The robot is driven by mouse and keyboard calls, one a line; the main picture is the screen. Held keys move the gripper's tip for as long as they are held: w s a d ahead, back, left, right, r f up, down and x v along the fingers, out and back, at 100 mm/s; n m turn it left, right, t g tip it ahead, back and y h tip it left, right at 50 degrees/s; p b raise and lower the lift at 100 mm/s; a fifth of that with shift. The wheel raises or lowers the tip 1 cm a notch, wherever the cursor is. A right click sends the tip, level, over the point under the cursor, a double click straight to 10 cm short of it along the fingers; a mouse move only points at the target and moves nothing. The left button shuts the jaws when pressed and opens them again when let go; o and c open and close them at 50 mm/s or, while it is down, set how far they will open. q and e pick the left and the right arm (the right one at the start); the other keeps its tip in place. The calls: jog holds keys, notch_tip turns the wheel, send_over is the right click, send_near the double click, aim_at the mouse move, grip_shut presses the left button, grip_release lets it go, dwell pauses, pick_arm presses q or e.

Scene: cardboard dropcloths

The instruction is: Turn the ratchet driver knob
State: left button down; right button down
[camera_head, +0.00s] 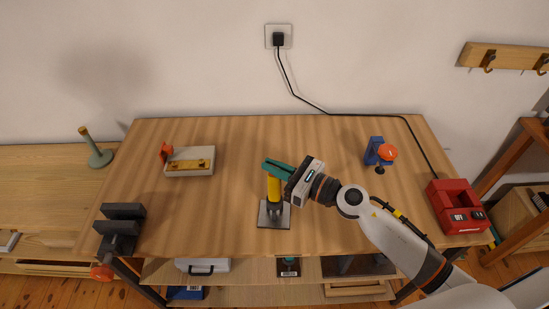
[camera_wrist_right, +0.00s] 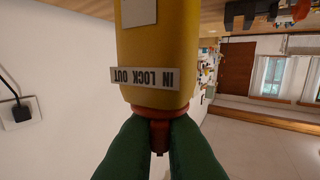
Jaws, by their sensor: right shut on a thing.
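The ratchet driver has a yellow body (camera_head: 274,188) and stands upright on a grey metal base plate (camera_head: 264,224) near the middle of the bench. My right gripper (camera_head: 270,166) reaches in from the right, its green fingers at the top of the driver. In the right wrist view the yellow body (camera_wrist_right: 158,40) shows a white label reading IN LOCK OUT, upside down. A red-brown knob (camera_wrist_right: 159,114) beside it sits between the green fingers, which are shut on it. The fingers hide part of the knob. My left gripper is in neither view.
A dark vise (camera_head: 122,227) is at the bench's left edge. A grey box (camera_head: 188,168) with a brass-coloured top lies back left. A blue stand with an orange knob (camera_head: 387,152) is back right. A red charger (camera_head: 455,205) stands far right, its cord running to the wall socket.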

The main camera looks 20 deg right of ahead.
jog(key=shift+r+m+t+h+p, duration=0.2)
jog(key=shift+m+t+h+p, duration=0.85)
jog(key=shift+h+p, duration=0.4)
jog(key=shift+f+m+h+p, duration=0.15)
jog(key=shift+m+h+p, duration=0.2)
jog(key=shift+p, duration=0.05)
jog(key=shift+t, duration=0.25)
jog(key=c, duration=1.5)
grip_release()
jog(key=shift+c, duration=0.2)
